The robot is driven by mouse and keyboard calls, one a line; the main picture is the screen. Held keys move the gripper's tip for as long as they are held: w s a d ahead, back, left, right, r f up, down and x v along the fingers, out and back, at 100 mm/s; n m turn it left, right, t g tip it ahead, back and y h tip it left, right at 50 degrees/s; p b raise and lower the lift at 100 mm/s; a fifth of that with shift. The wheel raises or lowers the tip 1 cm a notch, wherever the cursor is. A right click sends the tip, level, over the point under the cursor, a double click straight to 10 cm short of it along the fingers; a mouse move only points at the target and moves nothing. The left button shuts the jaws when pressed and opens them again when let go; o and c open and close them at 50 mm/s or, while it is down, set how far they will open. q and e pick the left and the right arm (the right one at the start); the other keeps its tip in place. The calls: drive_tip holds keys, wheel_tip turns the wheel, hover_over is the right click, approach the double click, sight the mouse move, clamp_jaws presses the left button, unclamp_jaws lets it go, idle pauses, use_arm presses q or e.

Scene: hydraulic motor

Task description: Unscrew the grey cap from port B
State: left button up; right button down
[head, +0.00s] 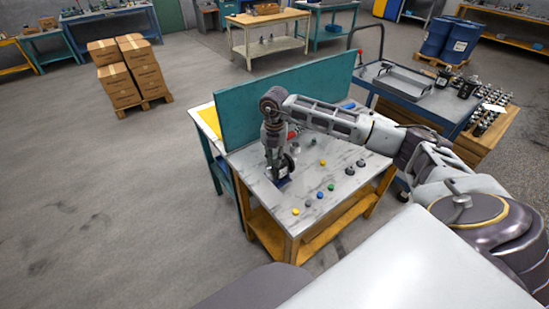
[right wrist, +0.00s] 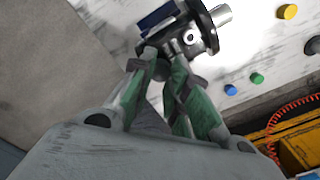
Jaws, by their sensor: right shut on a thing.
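The hydraulic motor (head: 289,164) is a dark and metal body on the marble-patterned worktable, partly hidden behind my right gripper (head: 274,158). In the right wrist view the motor (right wrist: 205,32) shows a dark round flange, a silver shaft and a small open hole. My right gripper (right wrist: 163,62) has its green fingers closed at the motor's near side. A small dark grey piece, which looks like the grey cap (right wrist: 161,71), sits between the fingertips, mostly hidden by them. I cannot tell whether it is still seated in port B. My left gripper is not in view.
Loose yellow (head: 295,212), blue (head: 320,195) and green (head: 331,187) caps lie on the worktable (head: 345,200), with dark fittings (head: 350,170) at right. A teal panel (head: 300,100) stands along its back. A blue cart (head: 420,100) is behind right.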

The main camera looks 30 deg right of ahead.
drive_tip(key=c, duration=1.6)
unclamp_jaws()
drive_tip(key=shift+o, duration=0.2)
drive_tip(key=shift+m, duration=0.3)
drive_tip(key=shift+m+p, duration=0.65)
drive_tip(key=shift+m, duration=1.55)
drive_tip(key=shift+m+p, duration=0.8)
drive_tip(key=shift+m, duration=1.9)
